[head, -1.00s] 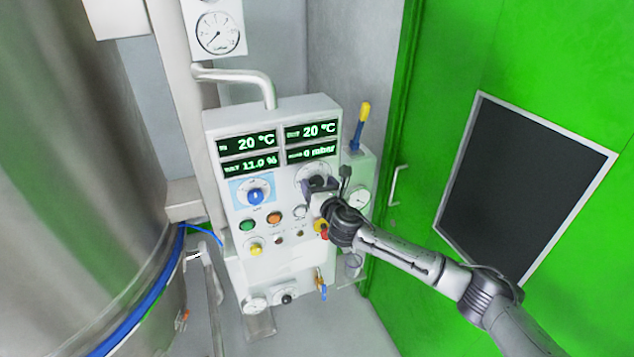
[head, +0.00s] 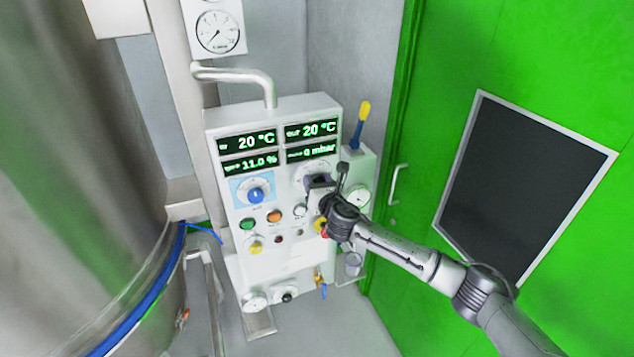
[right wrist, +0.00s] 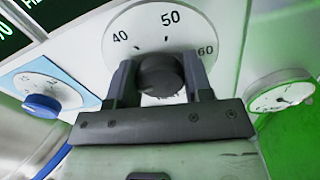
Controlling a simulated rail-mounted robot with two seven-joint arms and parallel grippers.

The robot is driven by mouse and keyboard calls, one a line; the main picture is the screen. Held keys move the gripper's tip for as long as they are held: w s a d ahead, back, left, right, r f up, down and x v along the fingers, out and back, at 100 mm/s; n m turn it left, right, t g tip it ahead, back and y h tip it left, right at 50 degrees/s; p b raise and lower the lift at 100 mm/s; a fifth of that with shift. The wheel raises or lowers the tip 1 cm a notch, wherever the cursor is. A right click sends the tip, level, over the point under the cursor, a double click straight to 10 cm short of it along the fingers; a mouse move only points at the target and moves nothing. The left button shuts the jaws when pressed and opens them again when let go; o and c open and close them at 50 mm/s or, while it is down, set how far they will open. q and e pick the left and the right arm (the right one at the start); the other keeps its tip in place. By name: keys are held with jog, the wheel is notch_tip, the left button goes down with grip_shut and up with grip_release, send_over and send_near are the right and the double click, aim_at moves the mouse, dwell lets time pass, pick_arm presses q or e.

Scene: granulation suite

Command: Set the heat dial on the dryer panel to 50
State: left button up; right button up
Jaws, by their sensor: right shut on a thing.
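The dryer panel (head: 290,185) is a white box with green readouts. The heat dial is a dark round knob (right wrist: 160,75) on a white scale plate (right wrist: 178,20); 40, 50 and 60 show above it in the right wrist view, with 50 near top centre. My right gripper (right wrist: 158,80) is shut on this knob, one finger on each side. The knob's pointer mark cannot be made out. In the head view my right gripper (head: 322,182) covers most of the knob at the panel's right. My left gripper is not in view.
A blue knob (head: 256,194) on a blue-edged plate sits left of the heat dial. Green (head: 247,224) and orange (head: 274,216) buttons lie below. A yellow-topped lever (head: 363,112) stands at the right. A steel vessel (head: 70,180) fills the left.

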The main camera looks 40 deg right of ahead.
jog(key=shift+c, duration=0.7)
